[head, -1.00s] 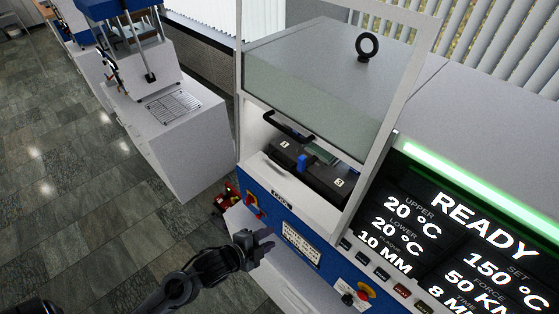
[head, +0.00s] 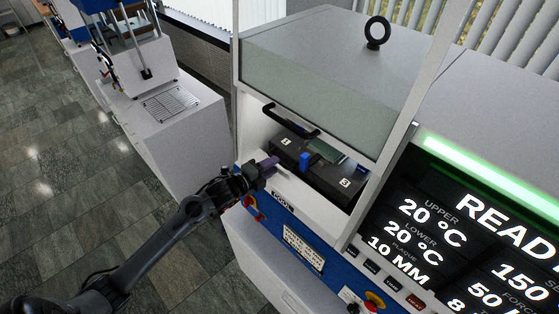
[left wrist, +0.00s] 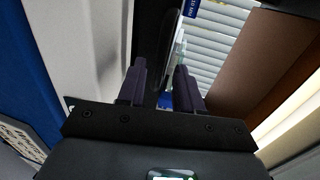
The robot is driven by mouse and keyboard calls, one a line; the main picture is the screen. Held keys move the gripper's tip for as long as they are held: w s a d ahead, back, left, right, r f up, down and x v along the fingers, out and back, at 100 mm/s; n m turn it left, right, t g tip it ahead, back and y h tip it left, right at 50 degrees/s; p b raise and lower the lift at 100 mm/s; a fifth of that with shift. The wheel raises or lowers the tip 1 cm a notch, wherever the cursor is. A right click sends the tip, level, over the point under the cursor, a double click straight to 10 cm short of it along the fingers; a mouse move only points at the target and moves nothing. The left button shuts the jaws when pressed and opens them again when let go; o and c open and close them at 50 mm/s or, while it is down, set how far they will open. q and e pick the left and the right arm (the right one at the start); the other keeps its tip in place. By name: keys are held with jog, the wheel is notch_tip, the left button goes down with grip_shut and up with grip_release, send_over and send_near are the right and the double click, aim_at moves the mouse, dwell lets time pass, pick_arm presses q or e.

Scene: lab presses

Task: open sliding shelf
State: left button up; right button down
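The press chamber holds a dark shelf-like block (head: 335,178) with numbered labels and a blue tab (head: 305,160) at its front. A black bar handle (head: 290,121) sits above it at the chamber's front opening. My left gripper (head: 270,163) is at the left of the opening, in front of the block's left end and below the bar handle. In the left wrist view its two purple-grey fingers (left wrist: 160,88) stand apart. A long dark shape (left wrist: 158,45) shows beyond them; I cannot tell whether it is between them. My right gripper is out of view.
Another white press bench (head: 165,130) stands at left. Tiled floor is free at lower left.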

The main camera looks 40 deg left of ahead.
pick_arm(q)
jog(key=shift+x, duration=2.05)
jog(key=shift+c, duration=0.3)
grip_shut()
